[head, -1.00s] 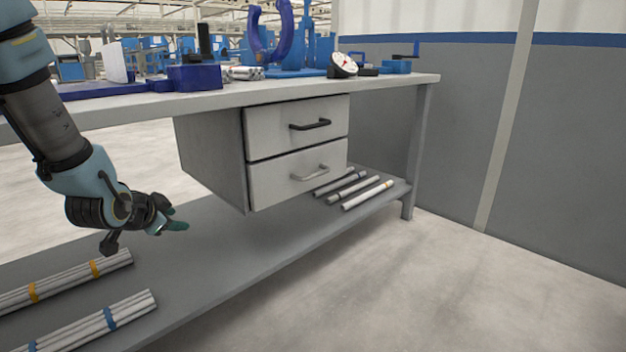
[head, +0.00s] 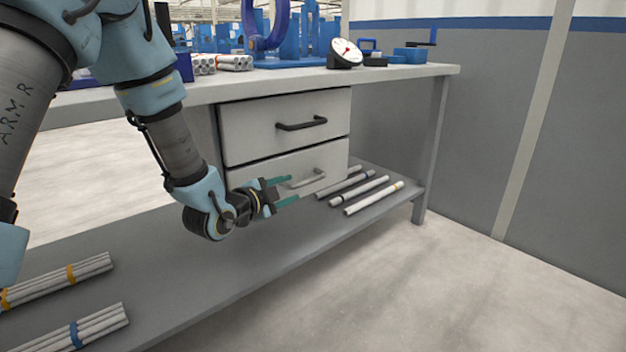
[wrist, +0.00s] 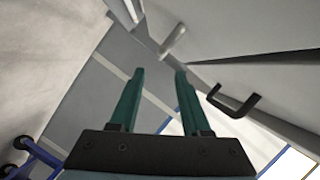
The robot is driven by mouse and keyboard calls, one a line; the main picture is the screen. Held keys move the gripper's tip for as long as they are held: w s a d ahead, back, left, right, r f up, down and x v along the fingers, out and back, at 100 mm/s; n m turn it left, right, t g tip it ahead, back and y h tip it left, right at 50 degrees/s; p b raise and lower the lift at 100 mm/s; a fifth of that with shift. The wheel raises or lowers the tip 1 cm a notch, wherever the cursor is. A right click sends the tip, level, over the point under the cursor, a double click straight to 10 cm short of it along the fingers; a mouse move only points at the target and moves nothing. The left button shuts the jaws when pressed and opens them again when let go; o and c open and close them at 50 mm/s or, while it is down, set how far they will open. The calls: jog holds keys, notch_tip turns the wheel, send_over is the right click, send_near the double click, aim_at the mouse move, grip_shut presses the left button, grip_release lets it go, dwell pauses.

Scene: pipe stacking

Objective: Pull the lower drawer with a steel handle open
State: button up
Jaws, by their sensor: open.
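The lower drawer (head: 262,172) hangs under the workbench and looks shut. Its steel handle (head: 307,179) is a light bar on the drawer front. The handle also shows in the wrist view (wrist: 173,39), beyond the fingertips and near the middle. My gripper (head: 286,191) is open and empty, with two green fingers just left of the steel handle. In the wrist view the fingers (wrist: 158,75) are spread apart, and nothing is between them. The fingers appear apart from the handle.
The upper drawer (head: 290,125) has a black handle (head: 302,123), which sits close right of the fingers in the wrist view (wrist: 234,102). Loose pipes (head: 366,190) and banded pipe bundles (head: 95,330) lie on the lower shelf (head: 240,280). The floor in front is clear.

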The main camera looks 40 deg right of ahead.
aim_at(304, 183)
jog(key=b+x, duration=0.2)
jog(key=x, duration=0.8)
jog(key=shift+c, duration=0.3)
grip_shut()
dwell(0.9)
